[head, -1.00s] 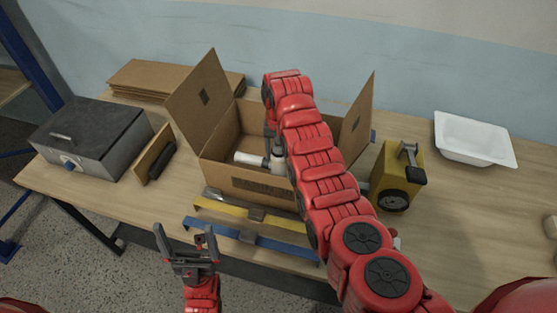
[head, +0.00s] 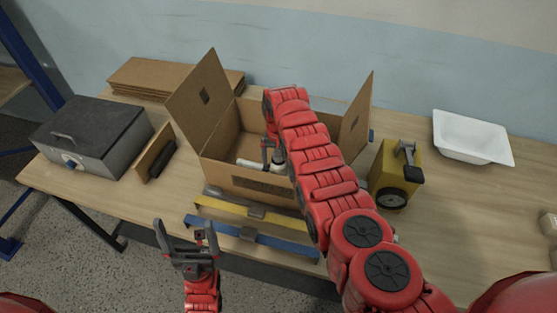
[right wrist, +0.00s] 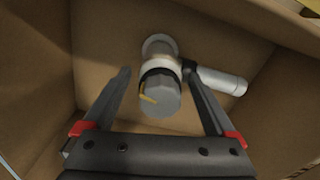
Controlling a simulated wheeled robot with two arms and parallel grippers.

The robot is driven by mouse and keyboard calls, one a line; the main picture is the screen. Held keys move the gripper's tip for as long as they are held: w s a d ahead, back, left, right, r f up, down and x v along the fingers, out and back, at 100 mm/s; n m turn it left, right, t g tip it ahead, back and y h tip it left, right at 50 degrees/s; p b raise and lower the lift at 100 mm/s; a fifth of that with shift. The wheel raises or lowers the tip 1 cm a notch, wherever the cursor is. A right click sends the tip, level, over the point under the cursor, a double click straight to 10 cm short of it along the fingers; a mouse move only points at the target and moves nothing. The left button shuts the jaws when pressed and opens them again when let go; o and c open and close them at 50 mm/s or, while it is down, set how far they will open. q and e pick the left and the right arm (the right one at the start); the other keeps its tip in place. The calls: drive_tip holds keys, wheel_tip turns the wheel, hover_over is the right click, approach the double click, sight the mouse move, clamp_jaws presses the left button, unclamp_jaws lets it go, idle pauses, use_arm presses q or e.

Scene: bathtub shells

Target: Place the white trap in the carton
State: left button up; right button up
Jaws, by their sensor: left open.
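The white trap (right wrist: 217,80) is inside the open carton (head: 250,184). It has a white horizontal tube and a grey ribbed cap (right wrist: 160,97). In the head view the trap (head: 248,163) shows low behind the carton's front wall, partly hidden by my right arm. My right gripper (right wrist: 158,74) is open inside the carton. Its fingers are on either side of the trap's body, with gaps visible on both sides. The trap seems to lie on the carton floor. My left gripper (head: 184,232) is open and empty in front of the table edge.
A grey metal box (head: 90,135) and an upright brown board (head: 155,150) stand left of the carton. A yellow device (head: 395,175) and a white tray (head: 472,138) are to the right. Flat cardboard (head: 140,78) lies behind. Yellow and blue bars (head: 265,243) lie in front.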

drive_tip(key=shift+r, duration=0.25)
wheel_tip(320, 180, up, 9)
drive_tip(key=b, duration=0.3)
wheel_tip(320, 180, up, 2)
drive_tip(key=shift+p, duration=0.8)
drive_tip(key=shift+r, duration=0.5)
drive_tip(key=shift+f, duration=0.1)
